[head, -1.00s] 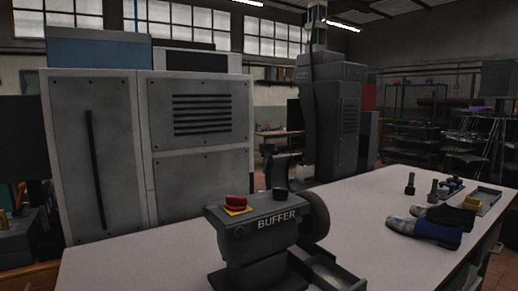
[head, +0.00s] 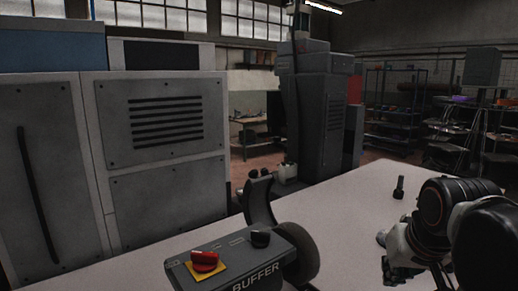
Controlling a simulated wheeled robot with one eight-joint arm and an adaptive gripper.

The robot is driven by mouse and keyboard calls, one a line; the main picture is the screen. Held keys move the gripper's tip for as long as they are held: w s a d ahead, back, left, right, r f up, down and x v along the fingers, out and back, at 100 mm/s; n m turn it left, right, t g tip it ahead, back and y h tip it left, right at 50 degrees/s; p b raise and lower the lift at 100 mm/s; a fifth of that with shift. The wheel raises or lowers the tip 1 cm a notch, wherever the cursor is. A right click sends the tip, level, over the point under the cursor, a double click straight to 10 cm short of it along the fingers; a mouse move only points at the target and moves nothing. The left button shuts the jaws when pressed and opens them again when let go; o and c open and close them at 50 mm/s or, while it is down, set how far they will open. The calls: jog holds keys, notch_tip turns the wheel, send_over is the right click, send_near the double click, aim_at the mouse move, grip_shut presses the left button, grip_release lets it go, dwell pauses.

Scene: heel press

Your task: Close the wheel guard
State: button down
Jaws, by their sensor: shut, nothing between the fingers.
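The buffer (head: 225,265) is a dark grey machine at the bottom centre, cut off by the lower edge. Its round wheel (head: 303,256) is on its right side and is uncovered. The wheel guard (head: 260,201), a dark curved piece with rounded knobs at its top, stands upright behind the machine and apart from the wheel's top; its lower end is hidden. My arm (head: 445,205) shows at the lower right, well to the right of the wheel. I cannot make out my gripper's fingers there.
A red button (head: 205,261) on a yellow plate and a black knob (head: 260,239) are on the buffer's top. A dark peg (head: 398,187) stands on the pale table (head: 350,200). The table between wheel and arm looks clear. Large grey cabinets (head: 160,140) stand behind at left.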

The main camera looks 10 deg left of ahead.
jog(key=w+a+r+g+p, duration=0.1)
jog(key=w+a+r+p, duration=0.5)
jog(key=w+r, duration=0.4)
jog(key=w+a+r+p, duration=0.4)
jog(key=w+r+p, duration=0.4)
jog(key=w, duration=0.3)
jog(key=w+a+n+h+p, duration=0.1)
jog(key=w+a+p, duration=0.3)
jog(key=a, duration=0.5)
jog(key=w+a+f+n+g+p, duration=0.1)
jog(key=w+a+n+p, duration=0.1)
jog(key=a+p, duration=0.5)
jog(key=w+a+n+h+p, duration=0.1)
jog(key=w+a+p, duration=0.2)
jog(key=a, duration=0.8)
notch_tip(320, 180, down, 8)
jog(key=d+p, duration=0.1)
jog(key=p, duration=0.1)
jog(key=shift+d, duration=0.3)
jog(key=shift+s+r, duration=0.15)
jog(key=shift+d, duration=0.1)
